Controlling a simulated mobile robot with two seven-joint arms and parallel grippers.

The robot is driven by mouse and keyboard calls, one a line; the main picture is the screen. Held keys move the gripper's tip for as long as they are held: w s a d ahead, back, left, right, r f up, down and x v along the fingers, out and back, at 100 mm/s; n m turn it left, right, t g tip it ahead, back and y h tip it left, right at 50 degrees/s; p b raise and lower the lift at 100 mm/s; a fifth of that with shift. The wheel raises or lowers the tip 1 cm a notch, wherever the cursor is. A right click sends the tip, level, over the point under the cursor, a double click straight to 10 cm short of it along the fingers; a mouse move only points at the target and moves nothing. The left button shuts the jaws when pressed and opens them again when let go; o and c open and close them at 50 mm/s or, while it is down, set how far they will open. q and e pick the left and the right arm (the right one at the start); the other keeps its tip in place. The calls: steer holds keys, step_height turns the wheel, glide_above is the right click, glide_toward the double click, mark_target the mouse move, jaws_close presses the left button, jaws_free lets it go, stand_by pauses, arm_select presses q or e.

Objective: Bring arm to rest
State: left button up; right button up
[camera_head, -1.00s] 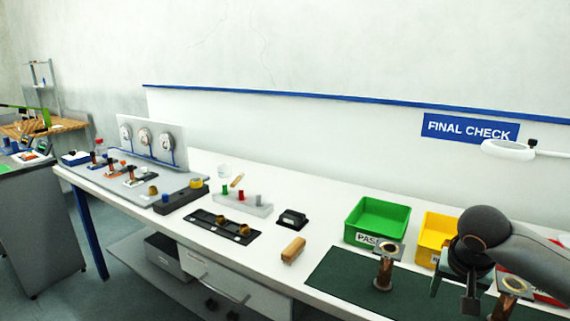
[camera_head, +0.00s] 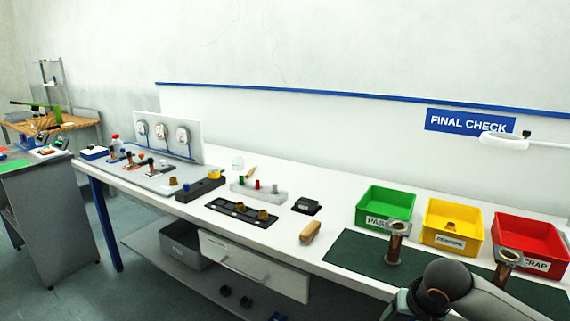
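My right arm (camera_head: 480,297) comes in from the lower right corner, low over the front edge of the bench. Its dark rounded wrist shows near the bottom edge. My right gripper (camera_head: 402,307) is partly cut off by the bottom of the frame, so its fingertips and opening are hidden. I see nothing held in the part that shows. My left gripper is not in view.
A green mat (camera_head: 350,252) holds two brown flanged parts, one standing left of my arm (camera_head: 394,246) and one behind it (camera_head: 504,268). Green (camera_head: 385,212), yellow (camera_head: 452,226) and red (camera_head: 528,240) bins stand behind.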

steer(key=s+a+f+n+t+y, duration=0.1)
steer(key=s+a+f+n+y, duration=0.2)
steer(key=a+f, duration=0.4)
steer(key=s+a+f+n+t+y, duration=0.1)
steer(key=s+a+f+y, duration=0.1)
steer(key=s+a+f, duration=0.5)
steer(key=s+d+f+t+h, duration=0.1)
steer(key=s+d+f, duration=0.2)
steer(key=s, duration=0.3)
steer(key=s+d+f+t+h, duration=0.1)
steer(key=s+d+f, duration=0.2)
steer(key=s+f, duration=0.3)
steer(key=shift+s+d+f+n, duration=0.3)
steer(key=shift+s+n, duration=0.1)
steer(key=shift+s, duration=0.2)
